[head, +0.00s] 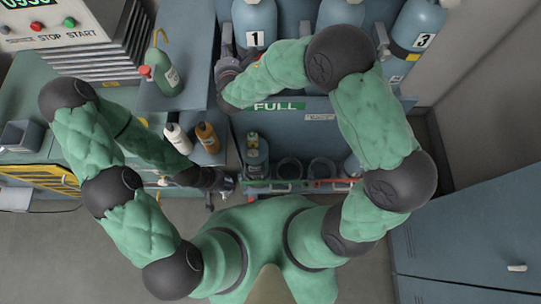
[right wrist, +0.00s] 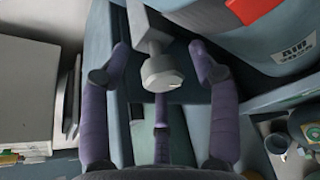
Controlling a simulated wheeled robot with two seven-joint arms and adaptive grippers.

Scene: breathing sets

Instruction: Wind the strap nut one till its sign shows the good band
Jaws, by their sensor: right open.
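Blue cylinder one (head: 255,14) stands at the back, with a "1" label (head: 255,38). In the right wrist view a grey hex nut (right wrist: 162,73) sits on the end of a pale bracket or bolt (right wrist: 146,28). My right gripper (right wrist: 158,75) is open, its purple fingers spread around the nut with gaps at the sides. In the head view my right gripper (head: 228,68) is beside cylinder one, mostly hidden by my forearm. A red patch (right wrist: 252,8) shows on the cylinder; I cannot read it as a sign. My left gripper (head: 222,181) is low at centre; its fingers are unclear.
Cylinder three (head: 422,22) stands to the right. A green bottle (head: 163,72), a white bottle (head: 178,139) and a brown bottle (head: 207,137) stand at left. A "FULL" sign (head: 278,106) lies below the cylinders. A blue cabinet (head: 470,235) is at lower right.

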